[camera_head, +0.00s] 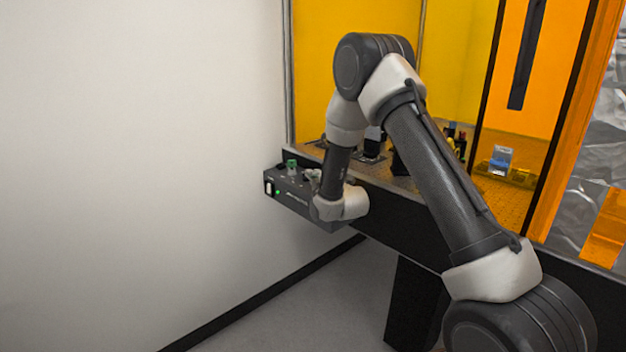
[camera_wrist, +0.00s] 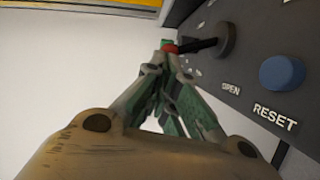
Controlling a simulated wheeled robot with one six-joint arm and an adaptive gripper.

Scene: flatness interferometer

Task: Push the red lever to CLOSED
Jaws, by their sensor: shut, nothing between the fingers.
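The red lever (camera_wrist: 170,48) shows in the wrist view as a small red tip on a dark shaft that runs right to a round dark pivot (camera_wrist: 226,40) on the control panel. My gripper (camera_wrist: 168,52) is shut and empty, with its green-and-grey fingertips right at the red tip. They seem to touch it, and they partly hide it. The word OPEN (camera_wrist: 231,89) is printed on the panel below the pivot; I cannot read a CLOSED label. In the head view the dark control box (camera_head: 302,205) juts from the table's left end, and my wrist hides part of it.
A blue RESET button (camera_wrist: 282,72) stands out of the panel close to the lever's right. In the head view, a white wall (camera_head: 140,150) is at left. Orange enclosure panels (camera_head: 530,110) and an optical table (camera_head: 505,200) with several small parts lie behind my arm.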

